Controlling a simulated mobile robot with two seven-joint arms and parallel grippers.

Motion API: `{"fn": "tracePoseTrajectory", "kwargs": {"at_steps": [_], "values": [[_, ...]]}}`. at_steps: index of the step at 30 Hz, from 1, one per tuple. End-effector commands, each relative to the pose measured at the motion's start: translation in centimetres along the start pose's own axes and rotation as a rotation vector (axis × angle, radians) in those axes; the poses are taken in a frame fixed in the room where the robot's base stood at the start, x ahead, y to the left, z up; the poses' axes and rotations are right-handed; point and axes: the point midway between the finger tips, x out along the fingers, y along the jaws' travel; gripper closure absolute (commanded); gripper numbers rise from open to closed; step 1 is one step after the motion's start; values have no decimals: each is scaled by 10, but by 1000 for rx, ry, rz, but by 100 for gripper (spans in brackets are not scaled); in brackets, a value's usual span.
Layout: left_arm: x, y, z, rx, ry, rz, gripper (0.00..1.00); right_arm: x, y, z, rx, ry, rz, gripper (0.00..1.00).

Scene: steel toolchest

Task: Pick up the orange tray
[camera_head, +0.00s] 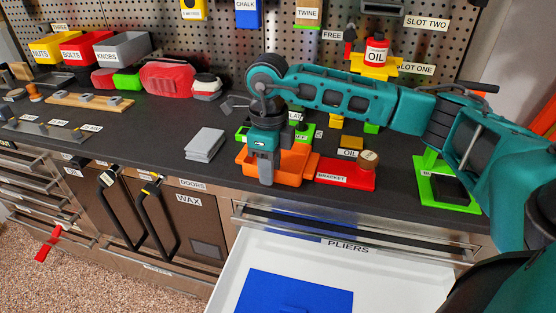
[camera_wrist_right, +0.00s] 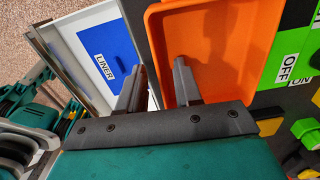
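The orange tray (camera_head: 292,170) sits on the dark counter near its front edge, above the open drawer, and looks empty. In the right wrist view the tray (camera_wrist_right: 222,45) fills the upper middle. My right gripper (camera_head: 266,178) points down at the tray's front wall and hides part of it. In the right wrist view the fingers of the right gripper (camera_wrist_right: 160,70) are apart, one over the tray's inside and one outside its front wall. I cannot tell whether either finger touches the wall. My left gripper is in neither view.
An open white drawer (camera_head: 230,285) with a blue liner (camera_head: 295,292) juts out below the tray. Grey plates (camera_head: 205,144) lie to the left with bare counter between.

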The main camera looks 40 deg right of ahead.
Motion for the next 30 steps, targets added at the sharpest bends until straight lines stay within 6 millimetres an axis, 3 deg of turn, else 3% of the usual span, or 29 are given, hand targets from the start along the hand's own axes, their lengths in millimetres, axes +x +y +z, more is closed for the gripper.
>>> {"fn": "tracePoseTrajectory", "kwargs": {"at_steps": [3,14,30], "values": [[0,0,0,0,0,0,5,0,0,0,0,0,0,67],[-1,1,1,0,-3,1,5,0,0,0,0,0,1,100],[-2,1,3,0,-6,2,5,-2,0,0,0,-1,0,100]]}}
